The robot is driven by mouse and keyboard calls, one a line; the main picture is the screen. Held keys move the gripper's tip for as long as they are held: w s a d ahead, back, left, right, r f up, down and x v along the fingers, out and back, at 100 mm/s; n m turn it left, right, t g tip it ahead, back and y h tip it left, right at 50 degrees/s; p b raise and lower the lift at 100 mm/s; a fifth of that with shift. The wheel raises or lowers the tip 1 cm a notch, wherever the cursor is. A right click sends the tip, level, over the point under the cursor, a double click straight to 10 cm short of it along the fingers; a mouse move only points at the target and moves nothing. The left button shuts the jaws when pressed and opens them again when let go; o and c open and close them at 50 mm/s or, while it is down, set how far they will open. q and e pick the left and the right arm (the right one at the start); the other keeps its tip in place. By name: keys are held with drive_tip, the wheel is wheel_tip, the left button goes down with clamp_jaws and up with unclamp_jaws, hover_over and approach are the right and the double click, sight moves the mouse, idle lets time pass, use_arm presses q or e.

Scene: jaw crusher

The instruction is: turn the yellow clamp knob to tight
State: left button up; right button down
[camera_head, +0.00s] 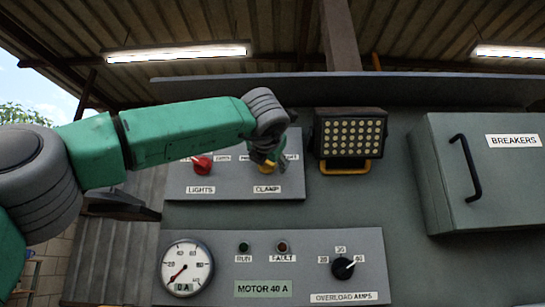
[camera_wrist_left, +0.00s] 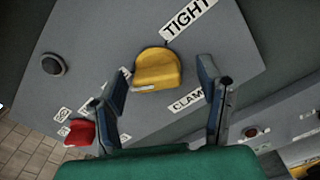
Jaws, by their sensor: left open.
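The yellow clamp knob (camera_wrist_left: 157,70) shows in the left wrist view on a grey panel, between the CLAMP label (camera_wrist_left: 188,99) and the TIGHT label (camera_wrist_left: 187,18). A pale mark is on its lower left edge, on the side away from TIGHT. In the head view the knob (camera_head: 266,168) is partly hidden by my left gripper (camera_head: 272,158). In the left wrist view my left gripper (camera_wrist_left: 163,82) is open, with one finger on each side of the knob in the picture. I see no clear contact. My right gripper is not in view.
A red LIGHTS knob (camera_head: 202,165) is on the same panel, left of the clamp knob. A lamp (camera_head: 350,139) with a yellow bracket is to the right. A lower panel holds a gauge (camera_head: 187,267) and a black overload knob (camera_head: 342,268). A breaker box (camera_head: 490,170) juts out at right.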

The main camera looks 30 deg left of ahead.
use_arm(q)
drive_tip(key=a, duration=0.2)
drive_tip(key=shift+w+a+f, duration=0.15)
drive_tip(key=shift+w+a, duration=0.2)
drive_tip(key=shift+a, duration=0.05)
drive_tip(key=shift+d, duration=0.3)
drive_tip(key=shift+w+d, duration=0.25)
drive_tip(key=shift+d, duration=0.7)
drive_tip(key=c, duration=0.7)
drive_tip(key=shift+d, duration=0.1)
drive_tip(key=c, duration=0.4)
drive_tip(key=shift+s+a, duration=0.1)
drive_tip(key=shift+a, duration=0.45)
drive_tip(key=shift+c, duration=0.2)
drive_tip(key=shift+d+f, duration=0.1)
drive_tip(key=shift+d, duration=0.05)
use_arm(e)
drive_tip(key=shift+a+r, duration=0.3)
